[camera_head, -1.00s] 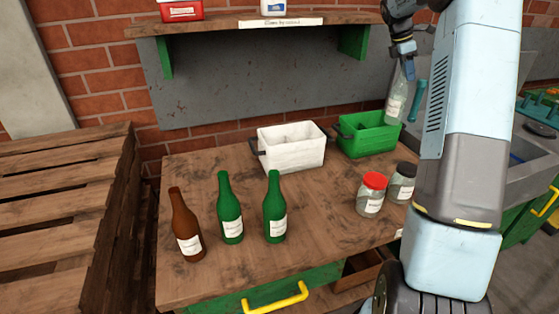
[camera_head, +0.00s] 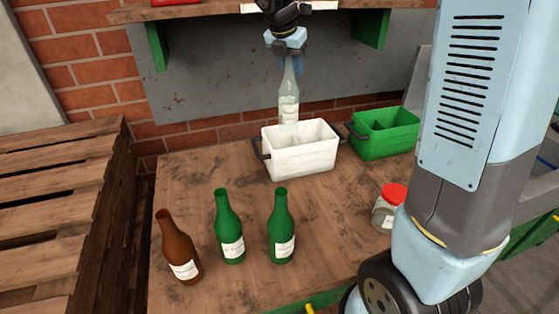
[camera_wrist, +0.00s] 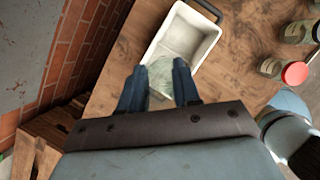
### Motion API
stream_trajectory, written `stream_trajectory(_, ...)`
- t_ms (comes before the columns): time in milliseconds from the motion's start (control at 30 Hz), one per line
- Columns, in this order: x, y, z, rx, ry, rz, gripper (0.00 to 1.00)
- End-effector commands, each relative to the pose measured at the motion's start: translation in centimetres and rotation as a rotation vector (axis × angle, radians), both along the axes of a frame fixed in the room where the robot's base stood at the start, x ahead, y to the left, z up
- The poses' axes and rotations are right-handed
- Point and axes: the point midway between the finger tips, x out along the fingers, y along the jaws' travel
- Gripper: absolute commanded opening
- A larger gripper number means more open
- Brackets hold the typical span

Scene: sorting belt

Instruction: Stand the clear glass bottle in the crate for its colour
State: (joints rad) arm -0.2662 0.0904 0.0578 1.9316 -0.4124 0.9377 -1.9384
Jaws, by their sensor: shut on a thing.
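The clear glass bottle (camera_head: 289,103) hangs upright from my gripper (camera_head: 288,66), which is shut on its neck. In the head view, the bottle's base is over or just behind the left part of the white crate (camera_head: 305,163); exact depth is hard to tell. In the wrist view, the bottle (camera_wrist: 163,75) shows between my fingers (camera_wrist: 159,85) and against the open white crate (camera_wrist: 195,45). The white crate has a divider inside and a dark handle at its left. The green crate (camera_head: 385,146) stands to its right.
A brown bottle (camera_head: 178,247) and two green bottles (camera_head: 229,228) (camera_head: 281,228) stand at the bench front left. A red-lidded jar (camera_head: 386,210) is partly behind my arm. A shelf (camera_head: 190,11) overhangs the back. Bench left of the white crate is clear.

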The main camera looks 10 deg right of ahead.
Motion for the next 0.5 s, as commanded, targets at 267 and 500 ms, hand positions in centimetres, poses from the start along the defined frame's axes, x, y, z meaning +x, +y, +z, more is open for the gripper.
stream_trajectory(267, -1.6, 2.0, -5.0, -0.001, 0.003, 0.069, 0.0)
stream_trajectory(500, -1.7, 2.5, -8.9, 0.0, 0.004, 0.079, 0.0)
